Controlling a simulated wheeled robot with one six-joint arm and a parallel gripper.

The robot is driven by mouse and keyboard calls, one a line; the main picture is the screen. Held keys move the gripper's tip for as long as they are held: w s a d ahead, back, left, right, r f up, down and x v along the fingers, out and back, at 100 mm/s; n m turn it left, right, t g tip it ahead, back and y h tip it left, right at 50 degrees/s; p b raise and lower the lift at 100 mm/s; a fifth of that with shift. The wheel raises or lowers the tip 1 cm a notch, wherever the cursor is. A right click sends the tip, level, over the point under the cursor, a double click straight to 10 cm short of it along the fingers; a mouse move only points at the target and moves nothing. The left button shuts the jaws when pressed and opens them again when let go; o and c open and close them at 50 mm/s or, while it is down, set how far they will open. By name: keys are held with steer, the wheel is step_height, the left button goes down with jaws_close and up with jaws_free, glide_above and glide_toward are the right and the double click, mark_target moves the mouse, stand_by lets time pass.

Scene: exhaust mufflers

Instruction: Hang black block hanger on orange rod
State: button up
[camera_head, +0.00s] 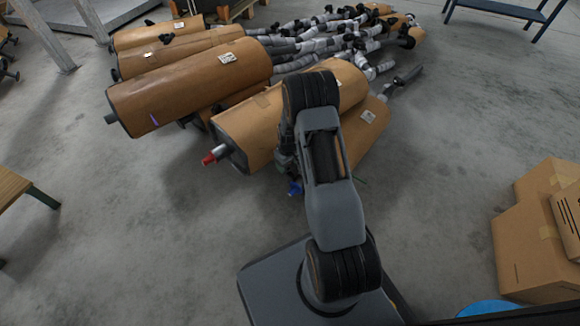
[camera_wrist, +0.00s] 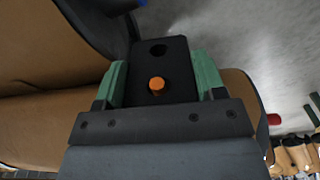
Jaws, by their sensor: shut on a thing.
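In the wrist view, the black block hanger (camera_wrist: 174,56) sits between the two green fingers of my gripper (camera_wrist: 158,72). My gripper is shut on its sides. One dark round hole shows near the block's far end. Closer to my gripper, the round end of the orange rod (camera_wrist: 157,84) shows at the block's face and seems to come through a second hole. How far the rod passes through cannot be told. In the head view, my arm hides the block and the rod.
Brown-wrapped mufflers (camera_head: 190,85) lie stacked ahead and to the left of my arm. A pipe with a red tip (camera_head: 214,154) sticks out of one near my arm. Cardboard boxes (camera_head: 530,245) stand at the right. The grey floor between is open.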

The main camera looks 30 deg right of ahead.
steer(key=shift+w+a+f+b, duration=0.1)
steer(key=shift+w+a+b, duration=0.05)
steer(key=shift+w, duration=0.35)
steer(key=shift+w+a+b, duration=0.1)
steer(key=shift+w+b, duration=0.05)
steer(key=shift+w, duration=0.4)
steer(key=o, duration=1)
steer(key=shift+r, duration=0.2)
step_height(320, 180, up, 14)
steer(key=p, duration=0.5)
steer(key=shift+s+f, duration=0.15)
steer(key=shift+s, duration=0.3)
